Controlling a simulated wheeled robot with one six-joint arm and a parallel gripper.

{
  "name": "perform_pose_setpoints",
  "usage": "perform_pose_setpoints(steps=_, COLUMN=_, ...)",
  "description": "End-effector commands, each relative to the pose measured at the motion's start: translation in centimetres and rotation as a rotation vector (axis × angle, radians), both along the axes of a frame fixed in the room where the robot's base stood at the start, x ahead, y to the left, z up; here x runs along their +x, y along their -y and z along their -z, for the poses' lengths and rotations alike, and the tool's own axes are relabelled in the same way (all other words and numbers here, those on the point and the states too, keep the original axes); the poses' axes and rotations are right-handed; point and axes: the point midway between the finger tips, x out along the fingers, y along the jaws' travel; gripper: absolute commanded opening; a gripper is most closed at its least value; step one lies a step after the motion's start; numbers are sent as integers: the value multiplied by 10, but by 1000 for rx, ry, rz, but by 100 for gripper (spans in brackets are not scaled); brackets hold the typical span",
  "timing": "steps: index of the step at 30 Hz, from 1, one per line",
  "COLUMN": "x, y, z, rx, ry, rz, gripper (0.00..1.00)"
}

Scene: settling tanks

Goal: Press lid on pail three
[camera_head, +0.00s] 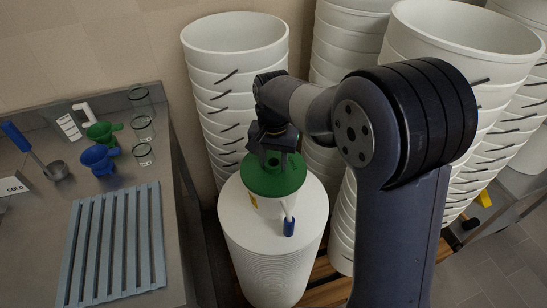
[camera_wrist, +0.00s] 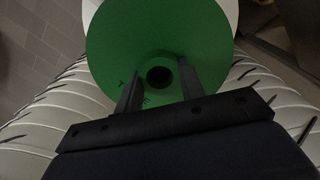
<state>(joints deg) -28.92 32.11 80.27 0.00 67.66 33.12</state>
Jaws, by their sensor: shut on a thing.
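A round green lid (camera_head: 273,177) sits on top of a small white pail (camera_head: 267,206), level as far as I can tell. My gripper (camera_head: 272,160) is over the lid from above, shut on its middle part. In the wrist view the two fingers (camera_wrist: 158,82) stand on either side of a dark round hole in the green lid (camera_wrist: 125,40). A few dark letters show on the lid, partly hidden by the fingers. The lid's underside and its seat on the rim are hidden. No pail number is readable.
The pail stands on a tall stack of white discs (camera_head: 270,262). Tall stacks of white buckets (camera_head: 235,45) crowd behind and right. A steel counter (camera_head: 40,215) at left holds a slatted grey rack (camera_head: 115,245), blue funnel (camera_head: 98,158), green funnel (camera_head: 103,133), ladle (camera_head: 57,170) and glasses (camera_head: 144,153).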

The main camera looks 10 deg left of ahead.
Motion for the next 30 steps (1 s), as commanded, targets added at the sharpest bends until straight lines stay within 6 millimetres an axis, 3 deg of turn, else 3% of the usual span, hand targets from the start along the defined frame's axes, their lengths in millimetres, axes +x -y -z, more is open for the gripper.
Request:
perform_pose_setpoints(steps=8, x=0, y=0, z=0, rx=0, ry=0, rz=0, gripper=15)
perform_pose_setpoints(steps=9, x=0, y=0, z=0, rx=0, ry=1, rz=0, gripper=39)
perform_pose_setpoints(steps=17, x=0, y=0, z=0, rx=0, ry=1, rz=0, gripper=61)
perform_pose_setpoints(steps=23, x=0, y=0, z=0, rx=0, ry=1, rz=0, gripper=64)
perform_pose_setpoints(steps=30, x=0, y=0, z=0, rx=0, ry=0, rz=0, gripper=84)
